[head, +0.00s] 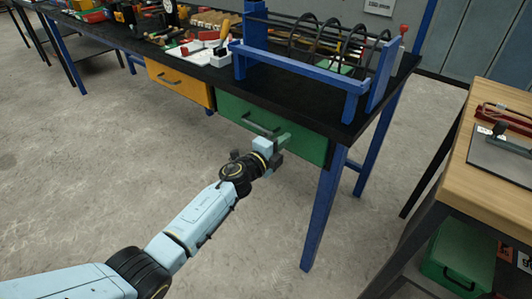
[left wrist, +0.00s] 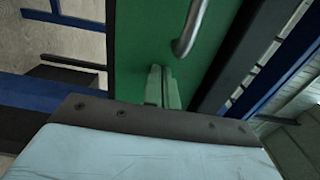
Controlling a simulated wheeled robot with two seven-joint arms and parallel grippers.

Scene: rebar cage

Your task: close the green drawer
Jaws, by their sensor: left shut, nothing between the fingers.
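The green drawer (head: 308,145) is under the right part of the black workbench, with a grey bar handle (head: 262,129). Its front looks about flush with the bench edge, and I see no clear gap. My left gripper (head: 284,140) is at the drawer front, just right of the handle. In the left wrist view the shut, empty fingers (left wrist: 163,88) point at the green front (left wrist: 140,45), beside the handle (left wrist: 190,30). I cannot tell whether the fingertips touch it. My right gripper is not in view.
An orange drawer (head: 180,84) is left of the green one. A blue frame with dark rings (head: 300,80) stands on the bench above. A blue bench leg (head: 323,215) is close right of the drawer. A wooden table (head: 480,180) stands at right. Floor in front is clear.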

